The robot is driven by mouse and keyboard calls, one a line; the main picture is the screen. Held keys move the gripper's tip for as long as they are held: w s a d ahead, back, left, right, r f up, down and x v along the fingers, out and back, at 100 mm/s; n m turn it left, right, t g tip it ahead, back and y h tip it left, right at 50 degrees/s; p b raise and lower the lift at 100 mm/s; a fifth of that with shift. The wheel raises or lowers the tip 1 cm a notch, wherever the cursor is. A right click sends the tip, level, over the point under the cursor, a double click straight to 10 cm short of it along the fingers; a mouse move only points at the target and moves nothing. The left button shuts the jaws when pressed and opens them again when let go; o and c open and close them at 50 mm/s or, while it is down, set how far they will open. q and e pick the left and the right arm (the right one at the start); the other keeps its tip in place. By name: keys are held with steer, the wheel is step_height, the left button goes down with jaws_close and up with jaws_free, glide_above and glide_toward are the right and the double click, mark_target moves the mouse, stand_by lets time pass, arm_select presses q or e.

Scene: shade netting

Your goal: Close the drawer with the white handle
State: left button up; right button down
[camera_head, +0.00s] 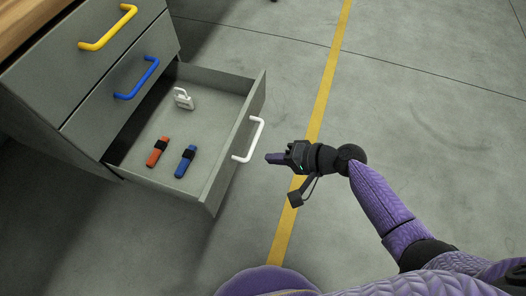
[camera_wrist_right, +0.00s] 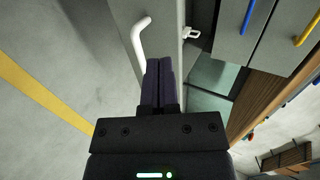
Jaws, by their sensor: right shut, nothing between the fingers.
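The bottom drawer (camera_head: 215,165) of the grey cabinet stands pulled out, its front toward my right arm. Its white handle (camera_head: 252,140) sits on that front and also shows in the right wrist view (camera_wrist_right: 140,40). Inside the drawer lie a red-orange item (camera_head: 158,152), a blue item (camera_head: 186,161) and a white padlock-like item (camera_head: 183,99). My right gripper (camera_head: 272,158) is shut and empty, just right of the handle, pointing at the drawer front. In the wrist view its fingertips (camera_wrist_right: 160,66) appear beside the handle; contact cannot be told. My left gripper is out of view.
Above the open drawer, the cabinet has a shut drawer with a blue handle (camera_head: 137,78) and one with a yellow handle (camera_head: 108,28). The wooden top (camera_head: 25,22) is at upper left. The concrete floor with a yellow line (camera_head: 322,100) is clear to the right.

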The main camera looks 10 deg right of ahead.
mark_target(227, 154)
steer(key=b+x, duration=0.1)
steer(key=x, duration=0.2)
steer(key=b+x, duration=0.1)
steer(key=x, duration=0.2)
steer(key=r+b+x, duration=0.1)
steer(key=x, duration=0.2)
steer(key=shift+w+a+b, duration=0.25)
steer(key=shift+a+b, duration=0.15)
steer(key=shift+a, duration=0.05)
steer(key=shift+w+a, duration=0.15)
steer(key=shift+a, duration=0.1)
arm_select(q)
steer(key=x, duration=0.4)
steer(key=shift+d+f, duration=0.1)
arm_select(e)
steer(key=shift+w+a, duration=0.1)
steer(key=shift+a+r, duration=0.1)
